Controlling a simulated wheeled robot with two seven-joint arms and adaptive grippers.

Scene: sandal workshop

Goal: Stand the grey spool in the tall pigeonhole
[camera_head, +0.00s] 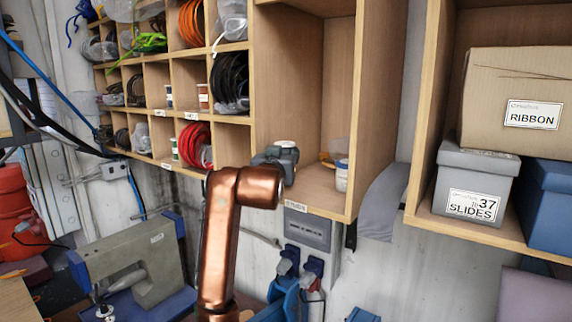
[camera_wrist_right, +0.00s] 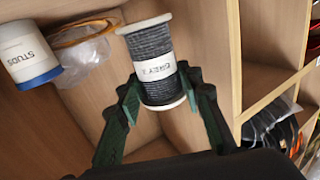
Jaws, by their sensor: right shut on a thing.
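The grey spool (camera_wrist_right: 152,48), wound with dark grey thread between white flanges and labelled GREY, is between the green-black fingers of my right gripper (camera_wrist_right: 162,84) in the right wrist view. That gripper is shut on it. In the head view, my right gripper (camera_head: 276,158) is at the mouth of the tall pigeonhole (camera_head: 292,75). The spool's white top (camera_head: 285,144) shows above it, and the rest is mostly hidden. The spool looks roughly upright. I cannot tell whether its base touches the shelf floor. My left gripper is not in view.
A white STUDS tub (camera_wrist_right: 28,55) with a blue lid and a clear bag (camera_wrist_right: 85,52) stand in the same pigeonhole, at its right in the head view. Smaller pigeonholes with coils, such as red cord (camera_head: 195,145), lie left. A grey SLIDES box (camera_head: 474,185) is right.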

